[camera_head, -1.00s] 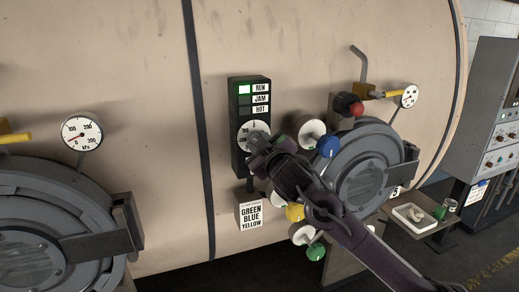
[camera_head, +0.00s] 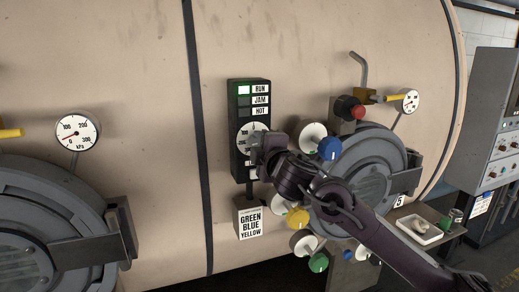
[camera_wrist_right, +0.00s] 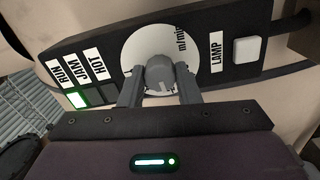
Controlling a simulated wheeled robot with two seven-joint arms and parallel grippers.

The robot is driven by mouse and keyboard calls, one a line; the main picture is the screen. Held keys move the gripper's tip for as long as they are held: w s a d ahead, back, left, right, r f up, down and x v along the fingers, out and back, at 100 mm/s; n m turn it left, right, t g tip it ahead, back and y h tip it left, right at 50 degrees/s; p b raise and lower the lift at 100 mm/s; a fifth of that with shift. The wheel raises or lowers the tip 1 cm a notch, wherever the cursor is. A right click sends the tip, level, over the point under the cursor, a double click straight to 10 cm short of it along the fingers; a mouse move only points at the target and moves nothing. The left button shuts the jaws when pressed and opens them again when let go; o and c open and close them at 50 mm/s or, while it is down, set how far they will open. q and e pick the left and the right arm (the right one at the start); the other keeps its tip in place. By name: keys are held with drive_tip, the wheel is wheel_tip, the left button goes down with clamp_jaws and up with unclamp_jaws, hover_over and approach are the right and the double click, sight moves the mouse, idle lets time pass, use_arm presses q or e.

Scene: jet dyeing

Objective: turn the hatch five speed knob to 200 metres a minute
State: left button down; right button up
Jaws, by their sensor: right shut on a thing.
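The speed knob (camera_wrist_right: 160,72) is a grey round knob at the centre of a white dial marked m/min. In the right wrist view my right gripper (camera_wrist_right: 159,88) has one finger on each side of the knob and is shut on it. In the head view the white dial (camera_head: 246,132) sits on the black control box (camera_head: 238,165), left of the hatch marked 5 (camera_head: 372,178). There my right gripper (camera_head: 258,150) covers the knob and part of the dial. The dial value at the pointer cannot be read. My left gripper is not in view.
The box has RUN, JAM and HOT labels; the green RUN lamp (camera_head: 244,89) is lit. A white lamp button (camera_wrist_right: 247,50) sits beside the dial. Coloured valve knobs, including a blue one (camera_head: 329,148), stand close to my right arm. A colour-label box (camera_head: 248,218) is below.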

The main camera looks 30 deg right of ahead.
drive_tip(key=shift+n, duration=0.4)
drive_tip(key=o, duration=1)
drive_tip(key=shift+b+v, duration=0.95)
drive_tip(key=shift+v, duration=2.95)
